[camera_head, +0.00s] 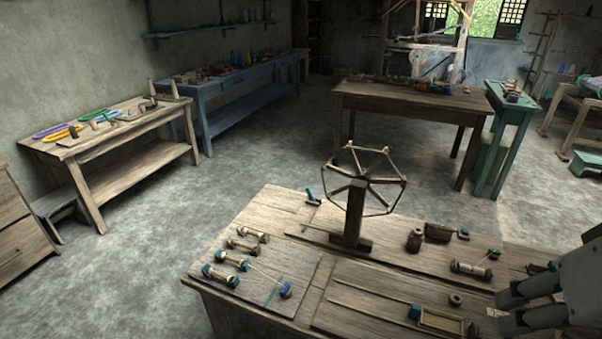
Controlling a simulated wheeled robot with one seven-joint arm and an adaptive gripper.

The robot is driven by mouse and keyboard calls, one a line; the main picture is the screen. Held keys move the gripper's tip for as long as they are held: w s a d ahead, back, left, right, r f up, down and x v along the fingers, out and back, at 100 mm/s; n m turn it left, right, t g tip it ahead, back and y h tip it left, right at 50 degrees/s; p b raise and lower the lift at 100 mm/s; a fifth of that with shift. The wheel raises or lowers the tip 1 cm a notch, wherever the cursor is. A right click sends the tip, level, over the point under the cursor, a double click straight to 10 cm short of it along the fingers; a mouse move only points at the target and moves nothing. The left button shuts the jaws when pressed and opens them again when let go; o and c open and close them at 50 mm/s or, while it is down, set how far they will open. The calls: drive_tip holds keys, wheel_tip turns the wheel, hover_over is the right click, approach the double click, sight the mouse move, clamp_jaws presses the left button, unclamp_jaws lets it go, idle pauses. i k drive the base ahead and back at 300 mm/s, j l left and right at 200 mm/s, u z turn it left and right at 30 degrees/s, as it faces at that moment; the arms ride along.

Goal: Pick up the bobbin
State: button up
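Several bobbins lie on the near wooden table. On its left part, a row holds a pale-wound bobbin (253,234), a darker bobbin (243,247) and two teal-ended bobbins (233,260), (220,276). Another bobbin (470,269) with pale thread lies on the right part, closer to my gripper. Which one the task means, I cannot tell. My gripper (507,312) is at the lower right edge, over the table's right part. Its two grey fingers point left and stand apart, with nothing seen between them. The rest of it is cut off by the frame.
A wooden yarn winder (355,212) stands upright mid-table. A small wooden tray (441,321), a dark spool (414,240) and a small ring (455,300) lie nearby. A side table (120,139), blue bench (240,87) and green stand (512,105) stand beyond open floor.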

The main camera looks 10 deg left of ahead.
sight(235, 242)
drive_tip(key=u, duration=1.05)
drive_tip(key=i+j+u, duration=0.15)
drive_tip(key=i, duration=0.3)
drive_tip(key=i+j+u, duration=0.15)
drive_tip(key=i, duration=0.35)
